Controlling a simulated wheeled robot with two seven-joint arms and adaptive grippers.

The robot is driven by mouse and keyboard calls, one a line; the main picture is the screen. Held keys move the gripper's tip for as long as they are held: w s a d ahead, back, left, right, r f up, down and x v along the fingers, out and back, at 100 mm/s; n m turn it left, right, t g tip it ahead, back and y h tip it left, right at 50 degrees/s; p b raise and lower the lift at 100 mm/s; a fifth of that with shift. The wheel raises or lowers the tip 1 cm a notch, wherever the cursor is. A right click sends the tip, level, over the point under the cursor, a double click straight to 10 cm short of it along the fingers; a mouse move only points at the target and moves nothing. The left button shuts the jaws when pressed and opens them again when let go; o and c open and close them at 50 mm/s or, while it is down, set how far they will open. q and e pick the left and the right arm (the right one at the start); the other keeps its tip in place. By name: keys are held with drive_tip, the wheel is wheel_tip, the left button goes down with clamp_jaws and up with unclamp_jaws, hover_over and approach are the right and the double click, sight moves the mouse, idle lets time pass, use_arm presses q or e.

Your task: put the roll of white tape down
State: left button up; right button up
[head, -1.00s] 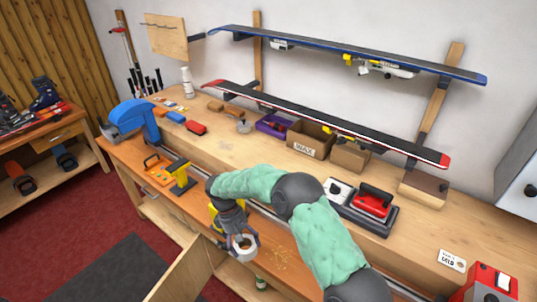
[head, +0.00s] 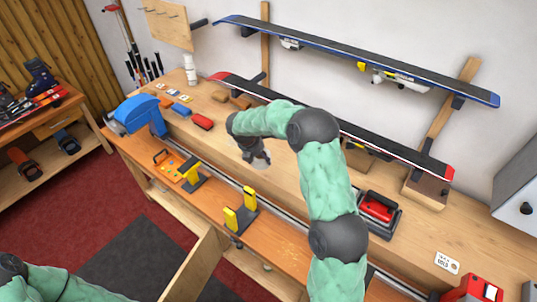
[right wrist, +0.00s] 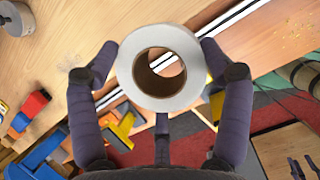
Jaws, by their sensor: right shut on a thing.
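The roll of white tape (right wrist: 160,34) shows in the right wrist view as a white ring with a brown core, its open hole facing the camera. My right gripper (right wrist: 158,52) is shut on it, with a dark finger on each side of the ring. In the head view my right gripper (head: 256,157) is over the back wooden worktop (head: 222,148). The roll (head: 262,165) is mostly hidden below the fingers there, and I cannot tell whether it touches the wood. My left arm shows at the lower left, but its gripper is out of view.
Yellow ski supports (head: 240,212) stand on the lower front bench. A blue vise (head: 140,113) is at the left end. A red block (head: 203,122) lies left of my right gripper. A red iron (head: 378,207) sits to the right. Racked skis (head: 350,62) hang behind.

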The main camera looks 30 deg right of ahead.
drive_tip(key=w+d+f+p, duration=0.1)
drive_tip(key=w+d+f, duration=0.7)
drive_tip(key=d+f, duration=0.1)
drive_tip(key=shift+w, duration=0.3)
drive_tip(key=shift+w+d+f, duration=0.15)
drive_tip(key=shift+d+f, duration=0.1)
drive_tip(key=shift+f, duration=0.05)
wheel_tip(320, 180, down, 3)
drive_tip(key=shift+r+p, duration=0.1)
drive_tip(key=shift+p, duration=0.2)
drive_tip(key=shift+f, duration=0.2)
drive_tip(key=o, duration=1.1)
